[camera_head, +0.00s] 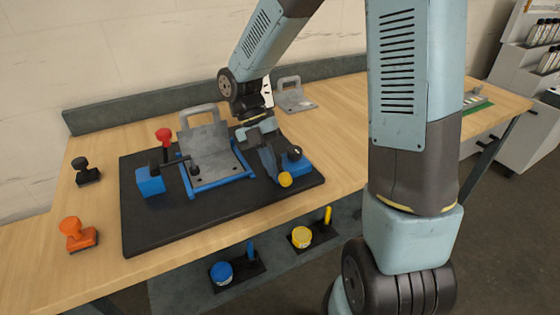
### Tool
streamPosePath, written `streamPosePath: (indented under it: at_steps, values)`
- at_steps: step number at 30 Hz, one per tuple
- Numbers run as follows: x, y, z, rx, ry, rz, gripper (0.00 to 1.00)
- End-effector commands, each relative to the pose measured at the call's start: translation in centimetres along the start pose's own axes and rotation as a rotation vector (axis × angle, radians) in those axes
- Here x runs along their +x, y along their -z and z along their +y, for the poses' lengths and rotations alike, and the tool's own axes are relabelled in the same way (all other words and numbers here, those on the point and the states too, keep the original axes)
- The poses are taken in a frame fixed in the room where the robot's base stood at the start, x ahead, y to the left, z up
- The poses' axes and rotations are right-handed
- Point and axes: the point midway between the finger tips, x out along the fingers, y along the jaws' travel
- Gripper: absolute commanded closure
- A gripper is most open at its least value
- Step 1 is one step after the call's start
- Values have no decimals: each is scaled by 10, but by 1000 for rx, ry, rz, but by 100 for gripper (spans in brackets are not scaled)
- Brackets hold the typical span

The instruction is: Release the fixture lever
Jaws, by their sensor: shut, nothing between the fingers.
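The fixture is a blue frame (222,182) on a black base plate (150,228). It holds a grey metal plate with a raised handle (207,146). On its left a blue block (150,182) carries a black clamp arm (172,162) reaching over the plate, with a red knob (163,136) above it. On its right is another blue block (297,165) with a black knob. A yellow knob (285,179) sits at its front. My gripper (274,171) is shut and empty, pointing down beside the right block and close to the yellow knob. I cannot tell if they touch. My gripper partly hides this side's lever.
A black stamp-like piece (87,173) and an orange one (77,235) stand on the wooden table at left. A grey handled plate (293,96) lies behind. Blue (222,272) and yellow (301,236) items sit below the front edge. The table's right part is mostly clear.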

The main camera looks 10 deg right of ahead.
Motion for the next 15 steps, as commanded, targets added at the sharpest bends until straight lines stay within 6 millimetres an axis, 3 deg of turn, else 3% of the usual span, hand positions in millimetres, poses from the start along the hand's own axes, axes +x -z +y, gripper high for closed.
streamPosePath:
  at_steps: [15]
  values:
    - [-3,-1,4,2,0,0,100]
